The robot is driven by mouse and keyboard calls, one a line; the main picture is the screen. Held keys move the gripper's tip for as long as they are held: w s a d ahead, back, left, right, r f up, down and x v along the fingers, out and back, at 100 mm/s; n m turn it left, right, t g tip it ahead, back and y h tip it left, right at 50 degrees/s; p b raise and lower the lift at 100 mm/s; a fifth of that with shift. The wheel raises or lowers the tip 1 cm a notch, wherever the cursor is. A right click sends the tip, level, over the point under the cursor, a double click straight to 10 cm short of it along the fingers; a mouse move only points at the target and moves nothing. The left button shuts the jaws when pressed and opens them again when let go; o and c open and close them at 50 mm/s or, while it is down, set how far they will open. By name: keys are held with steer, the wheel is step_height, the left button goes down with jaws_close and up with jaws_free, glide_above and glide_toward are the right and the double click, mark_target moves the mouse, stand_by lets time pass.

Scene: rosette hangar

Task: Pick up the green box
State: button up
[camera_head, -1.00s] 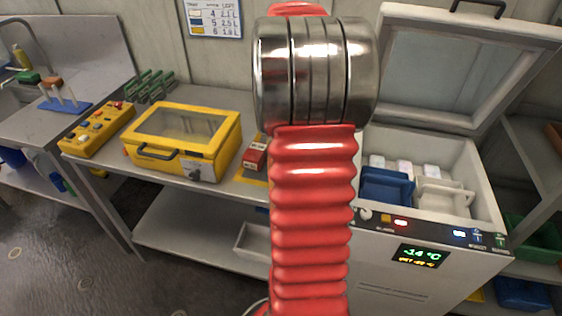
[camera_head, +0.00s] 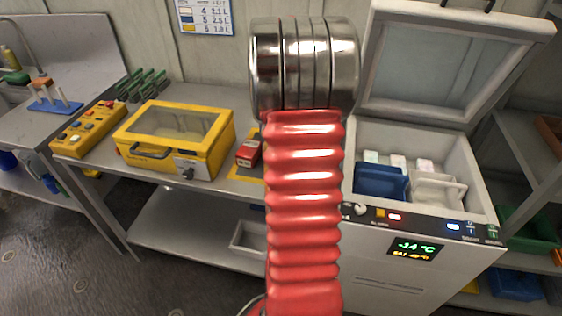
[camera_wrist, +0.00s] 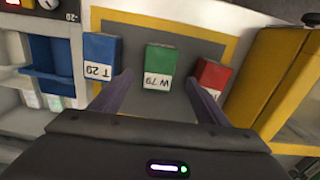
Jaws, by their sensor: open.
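The green box (camera_wrist: 163,60) shows in the wrist view, with a white label that reads "W 79" upside down. It rests on a grey surface inside a yellow border, between a blue box (camera_wrist: 100,55) labelled "T 29" and a red box (camera_wrist: 211,77). My gripper (camera_wrist: 160,80) is open, its two fingers apart on either side below the green box in the picture. I cannot tell whether they touch it. In the head view my red arm hides the green and blue boxes, and the red box (camera_head: 249,150) shows beside it.
A yellow case (camera_head: 176,139) with a window stands left of the red box on the bench. An open freezer (camera_head: 405,215) with blue and white bins stands to the right, its lid raised. A yellow control panel (camera_head: 88,130) and green racks (camera_head: 142,84) are further left.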

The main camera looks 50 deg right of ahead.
steer(key=shift+f, duration=1.1)
steer(key=shift+f, duration=0.1)
steer(key=shift+s+f, duration=0.1)
steer(key=shift+f, duration=2.45)
steer(key=shift+c, duration=0.5)
steer(key=c, duration=1.1)
steer(key=shift+d+r, duration=0.1)
steer(key=shift+r, duration=0.05)
step_height(320, 180, up, 10)
steer(key=shift+f, duration=0.1)
steer(key=shift+s, duration=0.1)
